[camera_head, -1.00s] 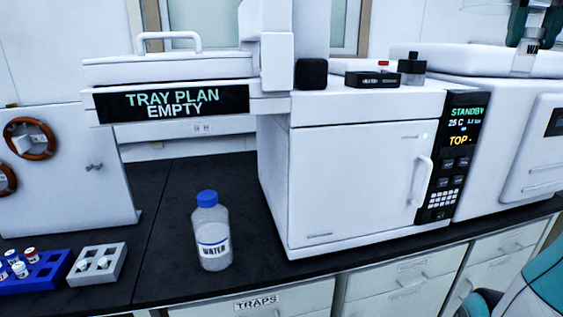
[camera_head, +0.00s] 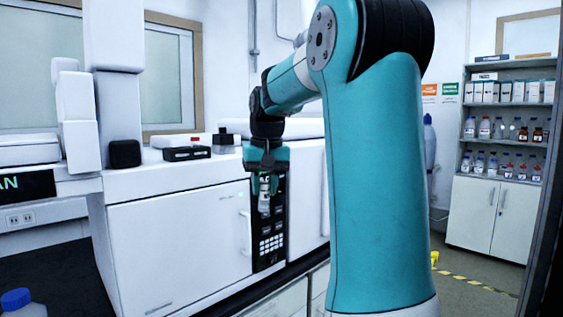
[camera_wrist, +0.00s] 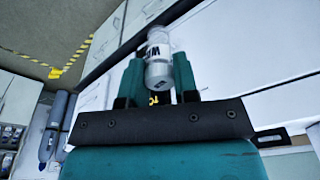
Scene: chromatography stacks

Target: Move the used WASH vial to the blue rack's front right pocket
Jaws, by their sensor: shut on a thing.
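My gripper (camera_head: 265,172) is in front of the white instrument's control panel, pointing down. It is shut on a clear vial (camera_head: 264,197) with a white label, which hangs below the fingers.
The white instrument (camera_head: 180,245) stands close behind and left of my gripper. A small black box (camera_head: 187,153) and a dark bottle (camera_head: 223,141) are on its top. A blue-capped bottle (camera_head: 17,300) shows at the lower left. Shelves (camera_head: 507,125) stand far right.

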